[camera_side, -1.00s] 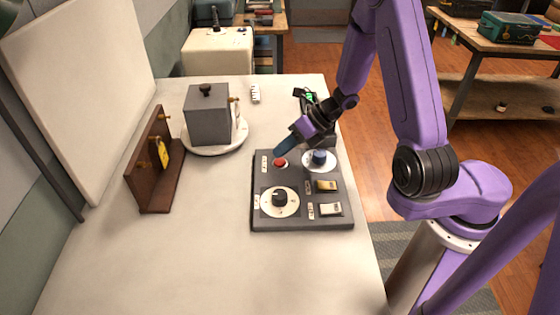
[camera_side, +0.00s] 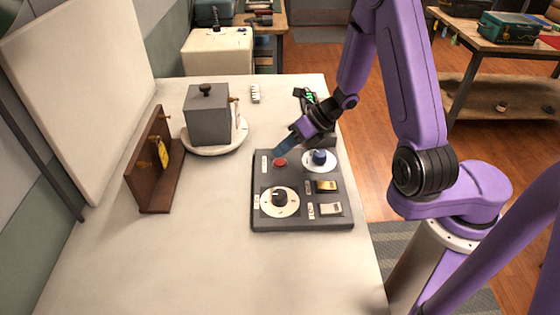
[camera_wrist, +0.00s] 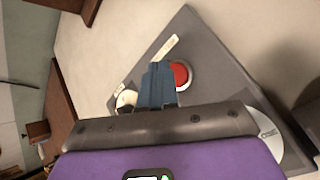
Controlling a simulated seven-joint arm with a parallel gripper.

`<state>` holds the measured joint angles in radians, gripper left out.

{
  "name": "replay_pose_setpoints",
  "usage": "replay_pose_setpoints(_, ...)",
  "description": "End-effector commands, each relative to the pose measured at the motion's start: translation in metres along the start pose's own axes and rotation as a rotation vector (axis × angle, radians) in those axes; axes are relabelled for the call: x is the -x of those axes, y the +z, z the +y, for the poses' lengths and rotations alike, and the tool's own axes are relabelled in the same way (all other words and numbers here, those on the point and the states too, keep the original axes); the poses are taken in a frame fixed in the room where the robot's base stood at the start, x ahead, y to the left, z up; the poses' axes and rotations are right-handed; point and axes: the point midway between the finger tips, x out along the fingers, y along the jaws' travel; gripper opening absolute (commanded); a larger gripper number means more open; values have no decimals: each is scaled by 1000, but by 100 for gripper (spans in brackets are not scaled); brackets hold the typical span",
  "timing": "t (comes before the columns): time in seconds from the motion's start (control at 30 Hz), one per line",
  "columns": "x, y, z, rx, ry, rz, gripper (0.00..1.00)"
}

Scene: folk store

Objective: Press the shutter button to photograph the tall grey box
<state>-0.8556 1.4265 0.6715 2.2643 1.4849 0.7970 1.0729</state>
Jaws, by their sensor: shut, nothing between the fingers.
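The tall grey box (camera_side: 209,115) with a dark knob on its lid stands upright on a round white turntable (camera_side: 216,150) at the back left of the table. The dark control panel (camera_side: 263,218) lies flat at the table's right. Its red button (camera_side: 280,162) is near the panel's upper left corner and shows as a red disc (camera_wrist: 180,75) in the wrist view. My gripper (camera_side: 279,151) is shut and empty. Its blue fingertips are right beside the red button, and in the wrist view the fingers (camera_wrist: 157,84) lie just left of it. I cannot tell whether they touch it.
The panel also carries a black dial (camera_side: 279,198), a blue knob (camera_side: 319,157) and two rocker switches (camera_side: 327,186). A wooden rack (camera_side: 160,190) with a yellow tag stands at the left. A white backdrop (camera_side: 85,75) leans behind it. The front of the table is clear.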

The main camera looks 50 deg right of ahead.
Motion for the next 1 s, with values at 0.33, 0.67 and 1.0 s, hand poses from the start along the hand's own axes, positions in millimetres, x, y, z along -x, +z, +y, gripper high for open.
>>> replay_pose_setpoints(0.33,0,0,0,0,0,0,0)
replay_pose_setpoints(0.67,0,0,0,-1,0,0,0)
replay_pose_setpoints(1.0,-6,-4,-4,0,0,0,0)
